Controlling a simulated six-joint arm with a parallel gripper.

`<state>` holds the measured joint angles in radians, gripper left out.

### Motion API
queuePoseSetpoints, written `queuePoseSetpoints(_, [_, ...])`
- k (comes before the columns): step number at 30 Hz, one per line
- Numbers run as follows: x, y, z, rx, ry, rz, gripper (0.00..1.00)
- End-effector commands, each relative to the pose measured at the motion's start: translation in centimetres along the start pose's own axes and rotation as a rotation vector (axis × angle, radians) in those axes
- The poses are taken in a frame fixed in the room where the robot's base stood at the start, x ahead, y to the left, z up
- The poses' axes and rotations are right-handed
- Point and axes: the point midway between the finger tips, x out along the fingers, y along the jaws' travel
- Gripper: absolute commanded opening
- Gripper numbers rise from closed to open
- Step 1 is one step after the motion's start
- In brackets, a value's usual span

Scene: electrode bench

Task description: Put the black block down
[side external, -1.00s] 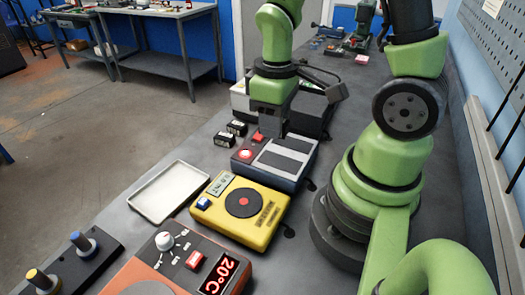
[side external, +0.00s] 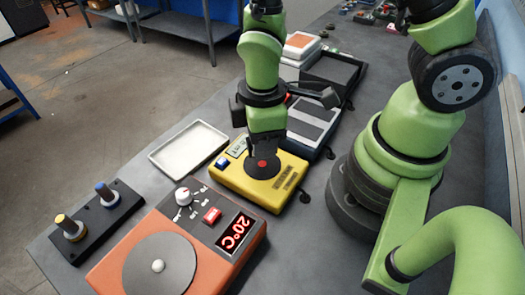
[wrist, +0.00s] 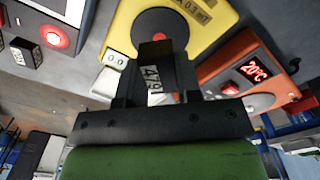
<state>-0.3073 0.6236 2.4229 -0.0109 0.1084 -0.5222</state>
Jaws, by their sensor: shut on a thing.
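My gripper (side external: 264,150) is over the yellow device (side external: 278,189), near its dark round plate with a red dot. In the wrist view my gripper (wrist: 155,62) is shut on a black block (wrist: 152,76) with a white label showing digits like 479. The block is hard to make out in the side view. Whether it is clear of the yellow device, I cannot tell. The yellow device also shows at the top of the wrist view (wrist: 203,28).
The orange hotplate (side external: 110,268) reading 20°C stands in front. A shallow white tray (side external: 188,147) lies to the left, seemingly empty. A two-knob black box (side external: 100,222) is at front left. The grey device (side external: 312,122) is behind. Another labelled black block (wrist: 25,53) shows at left.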

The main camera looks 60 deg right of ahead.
Motion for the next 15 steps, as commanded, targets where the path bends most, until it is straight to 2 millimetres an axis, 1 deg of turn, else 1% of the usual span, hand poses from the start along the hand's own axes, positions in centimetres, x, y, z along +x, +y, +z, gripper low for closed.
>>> queuePoseSetpoints(6, [2.6,0.0,0.1,0.000,-0.006,-0.001,0.00])
queuePoseSetpoints(9, [3.5,0.0,0.1,0.000,-0.004,-0.001,0.00])
queuePoseSetpoints(15, [3.7,0.0,0.0,0.001,0.001,0.001,0.00])
